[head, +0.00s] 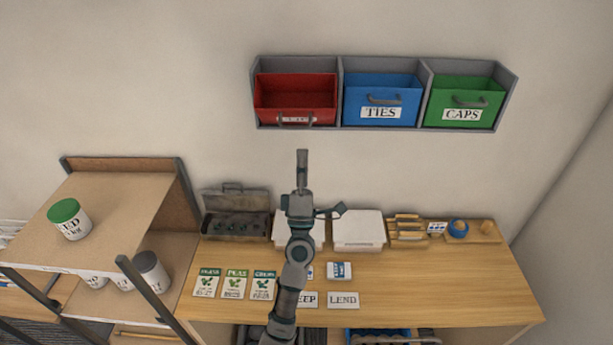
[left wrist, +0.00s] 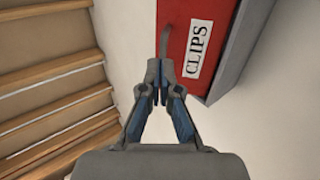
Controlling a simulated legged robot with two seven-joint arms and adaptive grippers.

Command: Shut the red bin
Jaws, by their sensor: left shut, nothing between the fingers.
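The red bin (head: 296,92) is in the left bay of the grey wall rack, tipped forward with its dark inside showing. The blue and green bins beside it show upright fronts. In the left wrist view the red bin's front (left wrist: 183,18) carries a CLIPS label (left wrist: 198,50), and its grey handle (left wrist: 166,42) is just beyond my fingertips. My left gripper (head: 302,154) is shut and empty, pointing up, below the red bin in the head view. It also shows in the left wrist view (left wrist: 163,72). I cannot tell if it touches the handle. My right gripper is out of view.
The rack also holds a blue TIES bin (head: 382,94) and a green CAPS bin (head: 465,97). Below is a wooden desk (head: 440,285) with seed packets, cards, white trays (head: 358,229) and an open metal box (head: 236,222). A shelf (head: 115,205) with tins stands at left.

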